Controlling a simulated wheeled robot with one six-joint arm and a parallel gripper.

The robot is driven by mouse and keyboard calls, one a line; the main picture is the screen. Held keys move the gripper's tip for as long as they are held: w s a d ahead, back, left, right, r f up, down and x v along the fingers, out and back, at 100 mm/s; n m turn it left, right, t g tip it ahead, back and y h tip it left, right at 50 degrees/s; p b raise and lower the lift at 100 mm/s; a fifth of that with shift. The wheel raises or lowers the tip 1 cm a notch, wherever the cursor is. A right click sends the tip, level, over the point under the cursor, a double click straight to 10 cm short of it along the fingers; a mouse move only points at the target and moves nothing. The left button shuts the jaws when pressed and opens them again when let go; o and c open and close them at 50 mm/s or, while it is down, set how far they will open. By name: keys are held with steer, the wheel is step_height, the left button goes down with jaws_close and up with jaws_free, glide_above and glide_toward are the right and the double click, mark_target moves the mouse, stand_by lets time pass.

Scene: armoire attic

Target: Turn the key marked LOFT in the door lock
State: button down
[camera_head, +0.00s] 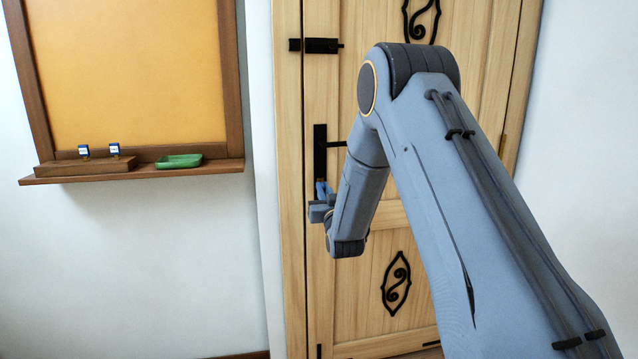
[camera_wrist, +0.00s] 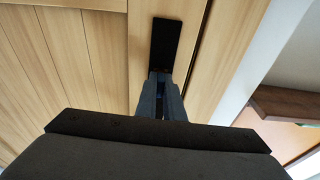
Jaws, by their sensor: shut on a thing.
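The wooden door (camera_head: 385,235) is closed, with a black lock plate (camera_head: 320,150) at its left edge. The plate also shows in the wrist view (camera_wrist: 165,45). My gripper (camera_head: 322,186) is at the lower end of this plate. In the wrist view my gripper (camera_wrist: 160,82) points at the plate with its fingers close together. It is shut on a key, of which only a bit of blue shows between the fingers. The key's marking and its tip are hidden, so I cannot tell how far it sits in the lock.
A green tray (camera_head: 179,161) lies beside the block. A black bolt (camera_head: 321,45) is higher on the door. A black handle (camera_head: 338,144) projects just above my gripper.

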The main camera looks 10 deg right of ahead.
steer(key=m, duration=0.4)
steer(key=c, duration=1.8)
jaws_free()
steer(key=shift+s, duration=0.1)
